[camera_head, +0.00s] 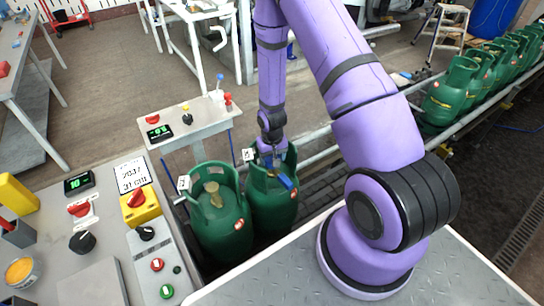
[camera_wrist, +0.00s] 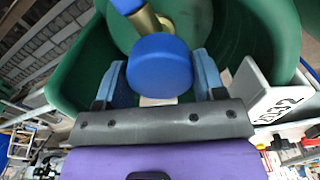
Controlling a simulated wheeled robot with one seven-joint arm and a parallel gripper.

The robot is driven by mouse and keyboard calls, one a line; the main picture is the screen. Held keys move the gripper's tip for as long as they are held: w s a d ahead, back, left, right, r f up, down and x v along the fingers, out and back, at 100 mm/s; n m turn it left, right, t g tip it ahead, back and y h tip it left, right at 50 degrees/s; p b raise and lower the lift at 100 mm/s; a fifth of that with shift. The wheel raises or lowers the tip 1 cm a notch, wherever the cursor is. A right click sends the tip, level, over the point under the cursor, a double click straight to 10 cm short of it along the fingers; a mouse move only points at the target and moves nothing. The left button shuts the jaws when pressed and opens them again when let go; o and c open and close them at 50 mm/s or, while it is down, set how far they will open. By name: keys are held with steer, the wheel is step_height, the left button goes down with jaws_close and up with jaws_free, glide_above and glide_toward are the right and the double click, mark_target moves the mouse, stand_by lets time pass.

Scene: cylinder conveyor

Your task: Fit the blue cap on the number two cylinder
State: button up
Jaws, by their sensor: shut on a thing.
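Two green cylinders stand side by side in the head view, the left one (camera_head: 222,238) with a bare brass valve (camera_head: 213,190) and the right one (camera_head: 272,212) under my gripper (camera_head: 276,163). Each has a small white tag, too small there to read. In the wrist view my gripper (camera_wrist: 160,85) is shut on the blue cap (camera_wrist: 160,60), between its two blue fingers. The cap is inside the green collar (camera_wrist: 80,65) of the right cylinder, beside a brass valve (camera_wrist: 150,22). I cannot tell whether the cap is seated on it. Another blue piece (camera_wrist: 127,5) shows at the valve.
A control desk (camera_head: 95,235) with knobs and buttons is at the left. A small panel table (camera_head: 190,125) stands behind the cylinders. More green cylinders (camera_head: 460,85) line the conveyor at the upper right. A white tag plate (camera_wrist: 270,100) is close to my gripper's right side.

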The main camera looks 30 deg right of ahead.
mark_target(272, 157)
steer(key=o, duration=1)
steer(key=shift+c, duration=0.2)
step_height(272, 157, up, 11)
stand_by(0.3)
